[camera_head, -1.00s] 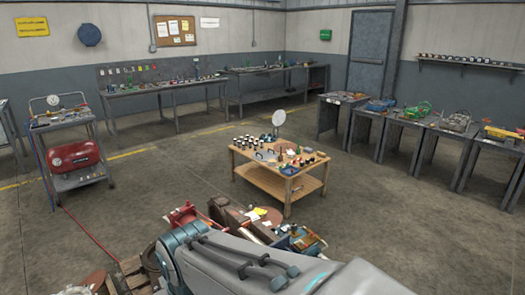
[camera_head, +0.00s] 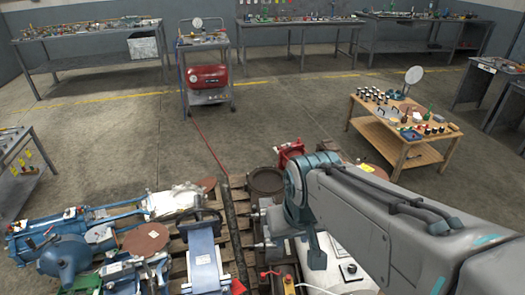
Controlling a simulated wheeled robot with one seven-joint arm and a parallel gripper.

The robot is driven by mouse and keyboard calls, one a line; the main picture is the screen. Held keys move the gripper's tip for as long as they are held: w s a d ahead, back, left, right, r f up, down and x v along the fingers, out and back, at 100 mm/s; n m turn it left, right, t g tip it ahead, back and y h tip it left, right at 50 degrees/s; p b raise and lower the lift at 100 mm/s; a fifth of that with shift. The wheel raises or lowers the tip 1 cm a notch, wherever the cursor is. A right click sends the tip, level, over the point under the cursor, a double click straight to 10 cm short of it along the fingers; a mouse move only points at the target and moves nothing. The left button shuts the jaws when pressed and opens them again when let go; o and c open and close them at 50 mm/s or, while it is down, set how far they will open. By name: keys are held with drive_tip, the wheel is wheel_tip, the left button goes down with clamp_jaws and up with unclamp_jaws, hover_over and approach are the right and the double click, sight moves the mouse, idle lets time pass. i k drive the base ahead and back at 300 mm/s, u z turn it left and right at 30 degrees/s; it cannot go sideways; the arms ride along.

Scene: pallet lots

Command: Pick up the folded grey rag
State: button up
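I cannot make out a folded grey rag for certain. A pale, crumpled grey-white item (camera_head: 174,201) lies among blue machine parts on the pallets at the lower left; it may be cloth, but I cannot tell. My grey arm with a teal joint reaches in from the lower right over the pallet goods. My gripper is not in view, and the arm hides part of the pallets below it.
A wooden table (camera_head: 412,150) with small jars stands at the right. A cart (camera_head: 204,75) with a red tank (camera_head: 207,77) stands at the back. Workbenches line the far wall. Blue machinery (camera_head: 70,255) crowds the lower left.

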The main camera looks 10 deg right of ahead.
sight(440, 119)
drive_tip(key=u, duration=0.05)
drive_tip(key=k, duration=0.5)
drive_tip(key=z, duration=2.65)
drive_tip(key=i, duration=5.7)
drive_tip(key=z, duration=0.05)
